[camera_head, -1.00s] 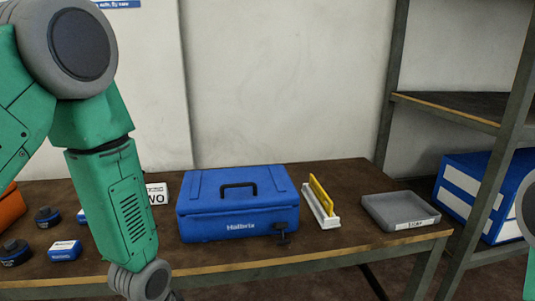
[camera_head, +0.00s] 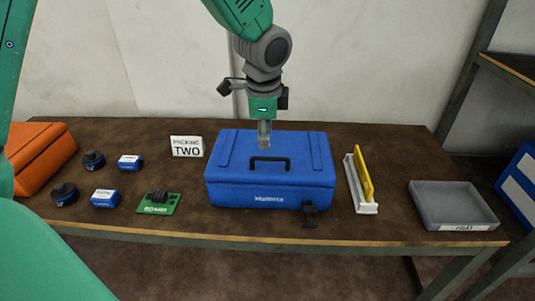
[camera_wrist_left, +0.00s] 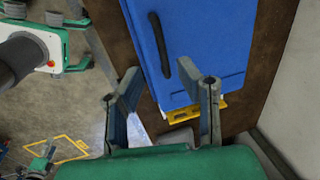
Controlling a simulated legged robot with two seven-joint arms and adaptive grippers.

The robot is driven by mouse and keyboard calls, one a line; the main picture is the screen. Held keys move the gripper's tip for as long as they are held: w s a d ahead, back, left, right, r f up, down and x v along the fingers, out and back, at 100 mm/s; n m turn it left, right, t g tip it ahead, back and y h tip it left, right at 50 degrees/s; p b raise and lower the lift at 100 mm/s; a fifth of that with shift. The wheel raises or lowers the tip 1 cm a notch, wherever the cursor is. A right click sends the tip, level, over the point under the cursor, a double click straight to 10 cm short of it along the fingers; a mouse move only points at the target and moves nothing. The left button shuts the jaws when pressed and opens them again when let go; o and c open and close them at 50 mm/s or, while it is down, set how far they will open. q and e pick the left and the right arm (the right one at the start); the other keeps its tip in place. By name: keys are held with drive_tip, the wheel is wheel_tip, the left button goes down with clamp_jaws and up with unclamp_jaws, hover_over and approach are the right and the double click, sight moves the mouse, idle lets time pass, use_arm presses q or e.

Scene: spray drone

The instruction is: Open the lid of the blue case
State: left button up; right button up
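The blue case (camera_head: 228,177) stands on the brown table, its lid lying shut. A black handle (camera_head: 269,162) sits on the lid, and a black latch-like part (camera_head: 310,214) is at the front right. My right gripper is not in view.
A yellow and white holder (camera_head: 362,181) stands right of the case, then a grey tray (camera_head: 455,203). A PACKING TWO sign (camera_head: 187,146), a green board (camera_head: 158,204), several small blue items and an orange case (camera_head: 42,158) are to the left. A shelf stands at right.

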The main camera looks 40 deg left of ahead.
sight(265, 158)
use_arm(q)
drive_tip(key=f, duration=0.2)
drive_tip(key=a+f, duration=0.1)
drive_tip(key=f, duration=0.1)
drive_tip(key=w+f, duration=0.1)
drive_tip(key=f, duration=0.2)
drive_tip(key=shift+a+f+b, duration=0.1)
drive_tip(key=shift+a+b, duration=0.2)
drive_tip(key=shift+a, duration=0.1)
drive_tip(key=shift+w+d, duration=0.1)
drive_tip(key=shift+d, duration=0.05)
drive_tip(key=shift+d, duration=0.1)
drive_tip(key=shift+d, duration=0.1)
clamp_jaws()
